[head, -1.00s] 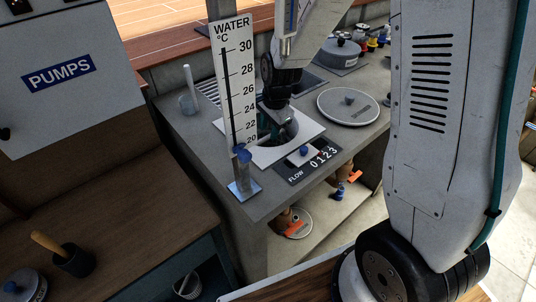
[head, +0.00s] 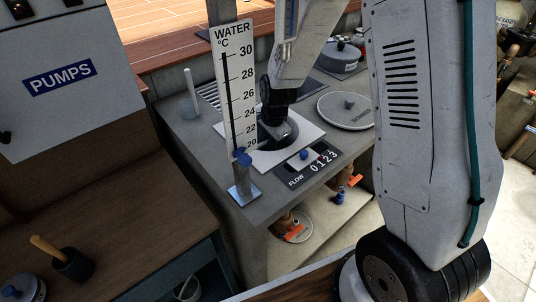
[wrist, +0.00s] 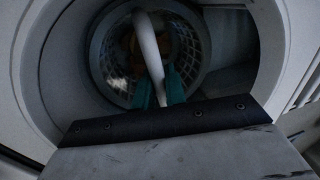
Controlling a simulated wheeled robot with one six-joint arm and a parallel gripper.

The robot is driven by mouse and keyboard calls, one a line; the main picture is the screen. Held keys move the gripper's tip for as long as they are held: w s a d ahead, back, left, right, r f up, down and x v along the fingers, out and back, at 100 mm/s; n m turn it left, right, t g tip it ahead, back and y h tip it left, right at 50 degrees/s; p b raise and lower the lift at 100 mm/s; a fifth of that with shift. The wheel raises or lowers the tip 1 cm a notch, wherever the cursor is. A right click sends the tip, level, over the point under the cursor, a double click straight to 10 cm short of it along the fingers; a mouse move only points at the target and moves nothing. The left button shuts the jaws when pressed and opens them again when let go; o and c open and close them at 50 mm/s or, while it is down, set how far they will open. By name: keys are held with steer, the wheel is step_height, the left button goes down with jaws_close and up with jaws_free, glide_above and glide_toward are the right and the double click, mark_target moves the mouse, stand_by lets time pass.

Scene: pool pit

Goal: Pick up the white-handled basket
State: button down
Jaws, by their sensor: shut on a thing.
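The basket (wrist: 106,62) is a round grey mesh cup inside a round opening, seen from above in the wrist view. Its white handle (wrist: 148,45) rises across the middle of the picture. My gripper (wrist: 159,92) has teal fingertips on both sides of the handle and is shut on it. In the head view my wrist reaches down into the dark round hole in a white square plate (head: 306,137) on the counter. The fingertips and the basket are hidden there by the wrist and the hole's edge.
A tall water temperature gauge (head: 236,95) stands close left of the hole.

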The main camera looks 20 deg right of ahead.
step_height(320, 180, up, 28)
stand_by(0.7)
